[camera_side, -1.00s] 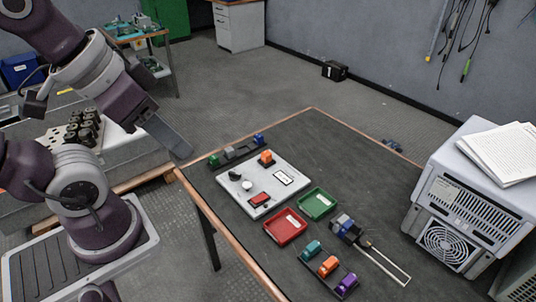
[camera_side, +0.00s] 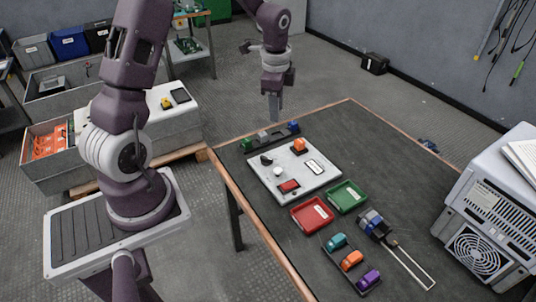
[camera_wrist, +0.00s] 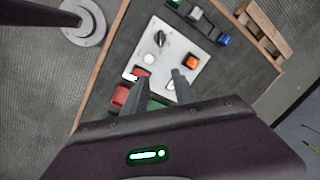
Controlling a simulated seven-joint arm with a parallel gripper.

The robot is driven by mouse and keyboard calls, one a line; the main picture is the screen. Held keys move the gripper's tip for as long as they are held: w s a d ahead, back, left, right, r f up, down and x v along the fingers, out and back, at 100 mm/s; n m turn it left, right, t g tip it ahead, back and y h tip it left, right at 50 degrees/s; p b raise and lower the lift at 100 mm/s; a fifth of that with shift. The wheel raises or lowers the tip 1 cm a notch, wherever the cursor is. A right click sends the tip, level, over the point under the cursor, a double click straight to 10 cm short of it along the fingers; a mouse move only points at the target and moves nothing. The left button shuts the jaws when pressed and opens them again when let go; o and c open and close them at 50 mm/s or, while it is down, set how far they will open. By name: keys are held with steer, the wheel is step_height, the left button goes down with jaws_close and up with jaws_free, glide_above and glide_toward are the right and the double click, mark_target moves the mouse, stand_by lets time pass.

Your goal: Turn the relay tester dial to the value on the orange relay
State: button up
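The relay tester is a white panel (camera_side: 286,178) on the dark table. It bears a black dial (camera_side: 266,160), a white round button (camera_side: 277,171), a red window and a white label. An orange relay (camera_side: 299,145) sits at its back corner; its value is too small to read. In the wrist view I see the dial (camera_wrist: 159,38) and the orange relay (camera_wrist: 192,62). My gripper (camera_side: 275,118) hangs fingers down, above and beyond the table's back part, apart from the panel. In the wrist view its fingers (camera_wrist: 156,84) are apart with nothing between them.
A dark rack (camera_side: 271,136) with green, grey and blue relays lies behind the panel. In front are a red tray (camera_side: 312,214), a green tray (camera_side: 346,197) and a row of teal, orange (camera_side: 351,259) and purple relays. A grey instrument box (camera_side: 487,205) stands at right.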

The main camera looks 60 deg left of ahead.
mark_target(266, 157)
steer(key=a+f+m, duration=0.1)
steer(key=a+f, duration=0.1)
steer(key=f, duration=0.2)
steer(key=a+f+m, duration=0.1)
steer(key=f, duration=0.4)
steer(key=a+f+g+h, duration=0.1)
steer(key=a+f, duration=0.1)
steer(key=f, duration=0.3)
steer(key=shift+w+a+m, duration=0.3)
steer(key=shift+a+m, duration=0.05)
steer(key=shift+m, duration=0.05)
step_height(266, 157, down, 8)
steer(key=shift+s+a+r, duration=0.1)
jaws_close()
